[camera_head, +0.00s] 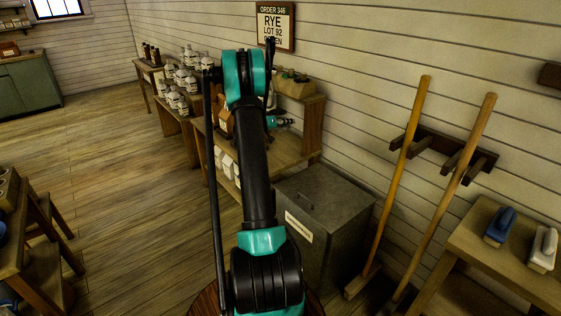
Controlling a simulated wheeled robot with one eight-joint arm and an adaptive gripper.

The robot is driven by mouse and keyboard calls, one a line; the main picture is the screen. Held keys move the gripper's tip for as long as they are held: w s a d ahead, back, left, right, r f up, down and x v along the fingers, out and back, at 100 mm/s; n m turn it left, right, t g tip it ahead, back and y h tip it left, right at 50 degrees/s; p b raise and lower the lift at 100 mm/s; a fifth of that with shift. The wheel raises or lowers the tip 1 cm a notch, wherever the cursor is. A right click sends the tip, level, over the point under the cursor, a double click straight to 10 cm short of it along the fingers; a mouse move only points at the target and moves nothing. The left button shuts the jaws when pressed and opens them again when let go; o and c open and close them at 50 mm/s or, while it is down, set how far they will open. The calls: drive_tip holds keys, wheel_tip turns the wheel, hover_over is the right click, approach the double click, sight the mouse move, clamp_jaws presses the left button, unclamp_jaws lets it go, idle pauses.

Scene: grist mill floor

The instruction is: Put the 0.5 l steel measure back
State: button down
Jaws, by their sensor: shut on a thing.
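My arm rises through the middle of the head view and hides much of the bench behind it. A small teal and dark part of my arm shows just right of the upper link, over the bench. I cannot make out my gripper's fingers or anything between them. I cannot pick out the 0.5 l steel measure in this view. The wooden bench (292,149) against the wall is partly hidden by my arm.
A grey lidded bin (340,215) stands right of my arm. Two long-handled tools (395,175) lean by a wall rack (440,150). A side table (480,250) holds a blue brush (499,226) and a pale one (543,249). Bottles (178,80) stand farther back. Floor (120,170) at left is clear.

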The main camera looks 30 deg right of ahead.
wheel_tip(320, 180, down, 20)
drive_tip(key=shift+r, duration=0.25)
idle(0.4)
drive_tip(key=c, duration=1.4)
unclamp_jaws()
drive_tip(key=shift+f, duration=0.1)
